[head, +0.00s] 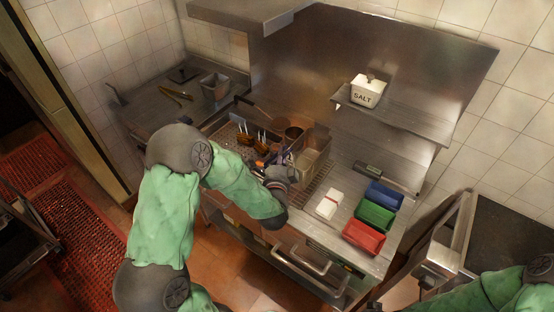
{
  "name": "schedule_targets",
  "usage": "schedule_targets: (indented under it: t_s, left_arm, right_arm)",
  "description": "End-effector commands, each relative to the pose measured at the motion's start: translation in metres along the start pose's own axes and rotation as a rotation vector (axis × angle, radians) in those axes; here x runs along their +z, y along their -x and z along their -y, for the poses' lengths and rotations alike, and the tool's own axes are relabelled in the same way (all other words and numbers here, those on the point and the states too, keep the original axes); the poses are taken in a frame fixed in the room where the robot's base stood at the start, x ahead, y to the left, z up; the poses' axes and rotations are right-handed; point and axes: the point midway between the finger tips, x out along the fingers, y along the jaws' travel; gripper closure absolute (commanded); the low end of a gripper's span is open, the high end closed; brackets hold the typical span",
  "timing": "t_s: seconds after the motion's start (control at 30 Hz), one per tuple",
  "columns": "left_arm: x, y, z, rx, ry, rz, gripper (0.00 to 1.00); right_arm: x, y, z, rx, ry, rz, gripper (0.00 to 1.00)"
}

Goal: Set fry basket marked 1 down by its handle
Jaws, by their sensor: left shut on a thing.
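My left arm reaches from the left over the fryer counter. Its gripper (270,161) is at the near side of the fry baskets and is shut on what looks like a basket handle; the arm's wrist hides much of the grip. A wire fry basket (312,158) is just right of the gripper, over the metal grid. Darker baskets or holders (290,133) stand behind it. The number 1 cannot be read on any basket. My right arm shows only at the bottom right; its gripper is out of view.
Red (363,237), green (374,215) and blue (384,195) trays and a white box (329,204) occupy the counter to the right. A salt container (369,91) stands on the shelf. Tongs (176,95) and a metal container (214,86) lie at the back left.

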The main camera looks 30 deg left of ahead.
Motion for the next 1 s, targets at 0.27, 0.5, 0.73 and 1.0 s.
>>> schedule_targets:
  t_s: [0.27, 0.5, 0.73, 1.0]
  left_arm:
    - [-0.002, -0.003, -0.025, -0.004, 0.001, 0.001, 1.0]
    - [-0.002, -0.004, -0.037, -0.005, 0.001, 0.001, 1.0]
    - [-0.003, -0.004, -0.039, -0.005, 0.001, 0.001, 1.0]
    - [-0.003, -0.004, -0.039, -0.004, 0.001, 0.0, 0.53]
  right_arm:
    - [-0.001, -0.023, -0.008, 0.0, 0.0, 0.001, 0.6]
    - [-0.001, -0.034, -0.012, 0.0, 0.0, 0.0, 0.6]
    - [-0.001, -0.035, -0.012, 0.0, 0.0, 0.0, 0.6]
    - [-0.001, -0.035, -0.012, 0.0, 0.0, 0.0, 0.6]
